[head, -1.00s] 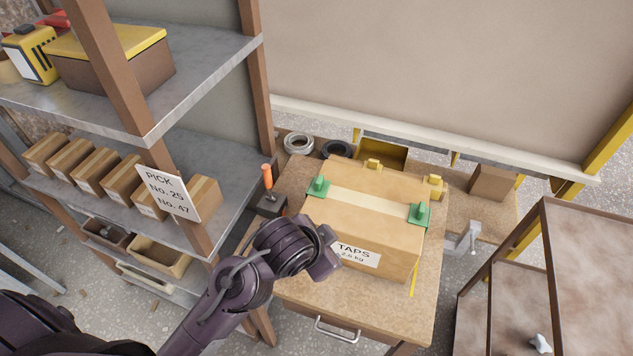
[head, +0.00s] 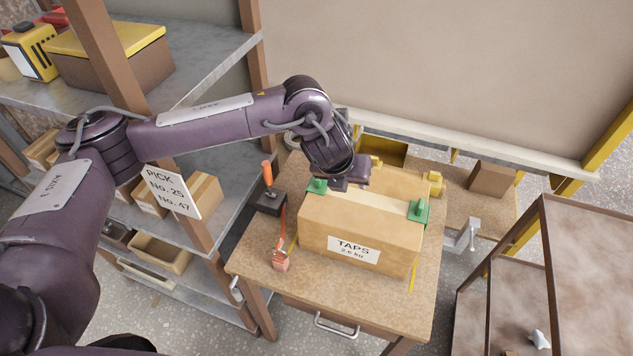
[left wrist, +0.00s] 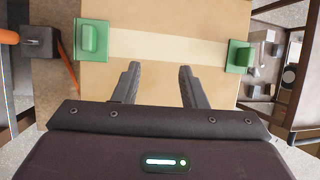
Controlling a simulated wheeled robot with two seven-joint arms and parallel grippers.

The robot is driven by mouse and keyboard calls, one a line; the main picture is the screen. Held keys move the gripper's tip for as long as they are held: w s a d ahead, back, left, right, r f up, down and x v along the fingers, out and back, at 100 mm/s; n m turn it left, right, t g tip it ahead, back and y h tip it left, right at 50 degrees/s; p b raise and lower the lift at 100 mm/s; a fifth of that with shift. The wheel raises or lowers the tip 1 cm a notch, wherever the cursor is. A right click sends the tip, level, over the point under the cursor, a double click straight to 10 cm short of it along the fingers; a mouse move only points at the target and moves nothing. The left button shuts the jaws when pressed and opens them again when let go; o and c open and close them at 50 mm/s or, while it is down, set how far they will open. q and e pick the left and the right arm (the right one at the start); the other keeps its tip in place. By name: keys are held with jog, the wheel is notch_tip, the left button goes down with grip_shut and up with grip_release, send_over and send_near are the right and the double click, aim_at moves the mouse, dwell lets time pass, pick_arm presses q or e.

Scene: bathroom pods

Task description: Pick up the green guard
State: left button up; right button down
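Two green guards sit on the top edges of a taped cardboard box labelled TAPS (head: 365,225). In the head view the left green guard (head: 317,186) is partly behind my left gripper, and the right green guard (head: 418,210) is clear. Both show in the left wrist view, the left guard (left wrist: 91,39) and the right guard (left wrist: 239,56). My left gripper (head: 350,184) is above the box top. In the left wrist view its fingers (left wrist: 158,75) are apart with nothing between them, pointing at the box top between the two guards. My right gripper is not in view.
The box stands on a wooden workbench (head: 250,262). An orange-handled tool (head: 267,175) stands in a dark block left of it. A shelf unit is at left, a brown rack at right.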

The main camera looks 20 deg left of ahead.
pick_arm(q)
notch_tip(320, 180, up, 2)
jog(key=r+y, duration=0.1)
jog(key=y, duration=0.1)
send_over(318, 185)
jog(key=shift+m+g, duration=0.3)
jog(key=f+p, duration=0.1)
jog(key=f, duration=0.1)
jog(key=f+p, duration=0.1)
jog(key=f, duration=0.1)
jog(key=f+p, duration=0.1)
jog(key=f, duration=0.2)
jog(key=shift+w+a+p, duration=0.2)
jog(key=shift+w+p, duration=0.15)
jog(key=shift+w+f, duration=0.2)
jog(key=shift+f, duration=0.25)
jog(key=shift+d, duration=0.1)
grip_shut()
